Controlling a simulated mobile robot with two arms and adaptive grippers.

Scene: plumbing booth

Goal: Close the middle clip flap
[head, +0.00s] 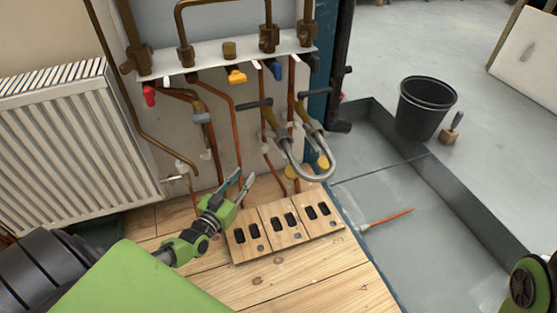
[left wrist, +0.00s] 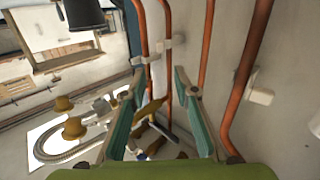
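Small pale pipe clips sit on the copper pipes low on the wall. One clip (head: 206,154) shows left of centre in the head view, and another (head: 265,148) is further right. In the left wrist view a white clip (left wrist: 258,92) is by the right-hand pipe, and another (left wrist: 168,42) is by the upper middle pipes. I cannot tell which is the middle one or how its flap stands. My left gripper (head: 245,178) is open and empty in front of the pipes, above the wooden floor. Its two teal fingers (left wrist: 160,78) are spread apart. My right gripper is out of view.
A wooden panel with dark slots (head: 286,226) lies below the gripper. A white radiator (head: 70,145) stands left. A grey looped hose (head: 313,172) hangs at the pipes' right. A grey tray (head: 455,195) and black bucket (head: 421,108) are further right.

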